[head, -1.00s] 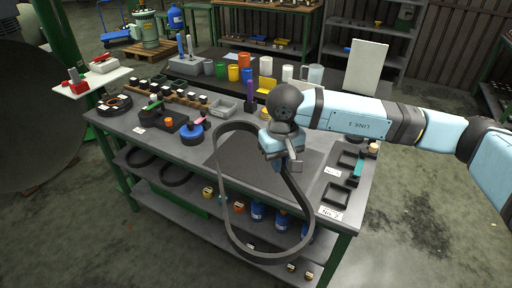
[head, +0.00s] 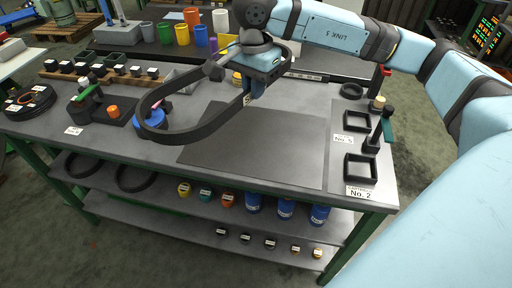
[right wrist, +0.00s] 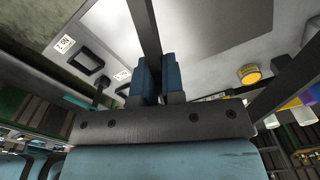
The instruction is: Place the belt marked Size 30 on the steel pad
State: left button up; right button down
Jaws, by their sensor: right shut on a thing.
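A large dark grey belt (head: 185,136) forms a loop above the bench, reaching left from my right gripper. No size mark is legible on it. My right gripper (head: 257,90) is shut on the belt, above the back part of the steel pad. In the right wrist view, the belt (right wrist: 147,32) runs between the blue fingers (right wrist: 157,80). The steel pad (head: 255,150) is the flat dark rectangle in the middle of the bench top. It looks bare, and the belt appears raised above it. My left gripper is not in view.
Black trays (head: 360,168) with labels, one reading No. 2, stand right of the pad. A blue round part (head: 150,118) is under the loop's left end. A coiled belt (head: 30,103) lies far left. More belts (head: 135,178) and bottles sit on the lower shelf.

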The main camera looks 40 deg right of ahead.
jog(key=s+d+m+b, duration=0.1)
jog(key=m, duration=0.2)
jog(key=b, duration=0.2)
send_over(262, 158)
jog(key=shift+m, duration=0.3)
notch_tip(262, 158, down, 15)
jog(key=shift+s+f, duration=0.1)
jog(key=shift+f, duration=0.9)
notch_tip(262, 158, down, 4)
jog(key=shift+r+b, duration=0.2)
jog(key=shift+b, duration=0.1)
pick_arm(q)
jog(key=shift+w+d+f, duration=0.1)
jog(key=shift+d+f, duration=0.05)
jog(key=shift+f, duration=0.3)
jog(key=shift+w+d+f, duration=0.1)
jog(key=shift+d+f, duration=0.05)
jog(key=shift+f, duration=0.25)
